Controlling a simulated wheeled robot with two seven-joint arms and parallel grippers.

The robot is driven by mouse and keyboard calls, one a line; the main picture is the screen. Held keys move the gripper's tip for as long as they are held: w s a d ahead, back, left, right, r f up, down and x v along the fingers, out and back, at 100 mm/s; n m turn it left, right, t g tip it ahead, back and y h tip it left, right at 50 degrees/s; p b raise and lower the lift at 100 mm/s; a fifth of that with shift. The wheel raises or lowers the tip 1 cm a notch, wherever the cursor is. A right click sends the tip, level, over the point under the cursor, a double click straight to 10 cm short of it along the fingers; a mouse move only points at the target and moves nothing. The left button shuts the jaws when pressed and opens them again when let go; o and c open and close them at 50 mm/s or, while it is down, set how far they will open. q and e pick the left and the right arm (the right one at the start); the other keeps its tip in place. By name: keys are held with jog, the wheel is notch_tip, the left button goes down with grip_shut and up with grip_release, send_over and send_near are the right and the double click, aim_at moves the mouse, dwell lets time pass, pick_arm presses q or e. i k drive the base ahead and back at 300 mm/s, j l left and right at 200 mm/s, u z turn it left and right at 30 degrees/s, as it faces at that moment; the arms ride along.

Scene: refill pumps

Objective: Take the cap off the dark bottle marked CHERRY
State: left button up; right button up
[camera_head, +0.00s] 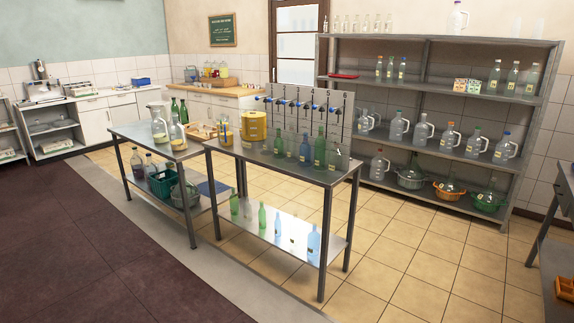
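I cannot pick out the CHERRY bottle, because every label is too small to read. Two dark bottles, a purplish one (137,166) and another beside it (150,167), stand on the lower shelf of the left metal table (133,131). Several green, bluish and clear bottles with pale labels stand on top of the nearer metal table (262,158), among them a tall green bottle (319,152). I cannot make out a cap on the dark bottles. Neither of my grippers is in view.
A panel of taps (330,106) stands behind the nearer table. A tall rack (440,92) with jugs and bottles lines the back wall. A green basket (162,182) sits under the left table. The tiled floor (420,270) at front right is clear.

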aim_at(184, 112)
jog(key=i+l+z, duration=0.2)
jog(key=i+z, duration=0.25)
jog(key=i, duration=0.4)
jog(key=i+j+z, duration=0.15)
jog(key=i+z, duration=0.3)
jog(key=i, duration=0.45)
jog(key=i+j+z, duration=0.1)
jog(key=i+z, duration=0.15)
jog(key=i, duration=3.1)
jog(key=i+u, duration=0.45)
jog(key=i+l+u, duration=0.1)
jog(key=i+u, duration=0.3)
jog(key=i, duration=0.2)
jog(key=i+l+u, duration=0.3)
jog(key=i+u, duration=0.15)
jog(key=i+j+u, duration=0.2)
jog(key=i+u, duration=0.2)
jog(key=i+j+u, duration=0.15)
jog(key=i+u, duration=0.6)
jog(key=i+l+u, duration=0.2)
jog(key=i+u, duration=0.2)
jog(key=i, duration=1.7)
jog(key=i+l+u, duration=0.3)
jog(key=i+u, duration=0.2)
jog(key=i+l+u, duration=0.95)
jog(key=l, duration=0.15)
jog(key=k+j, duration=0.05)
jog(key=k, duration=0.05)
